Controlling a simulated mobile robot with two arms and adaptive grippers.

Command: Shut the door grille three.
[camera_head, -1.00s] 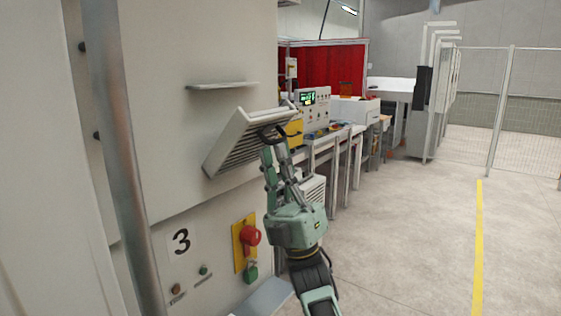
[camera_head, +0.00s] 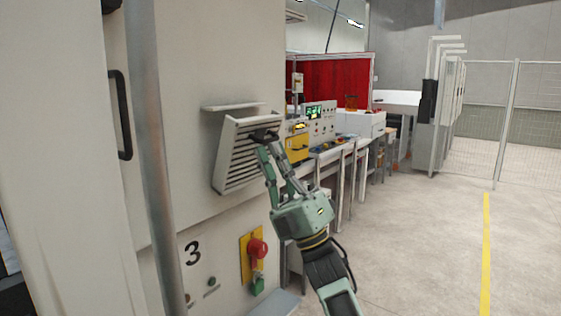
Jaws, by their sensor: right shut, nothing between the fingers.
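The grille door (camera_head: 238,160) is a white slatted panel on the side of the tall white machine (camera_head: 200,60). It stands tilted out a little from the machine's face, below a small white ledge (camera_head: 232,107). A dark handle (camera_head: 264,135) sits near its upper right edge. My right gripper (camera_head: 268,148) is at that handle with its fingertips shut and nothing between them; whether they touch the handle is hard to tell. My left gripper is not in view.
A red knob on a yellow plate (camera_head: 257,248) and a green button (camera_head: 258,284) are below the grille. A grey vertical pole (camera_head: 155,150) stands at left. A workbench with a control box (camera_head: 318,120) is behind. The floor (camera_head: 430,240) at right is clear.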

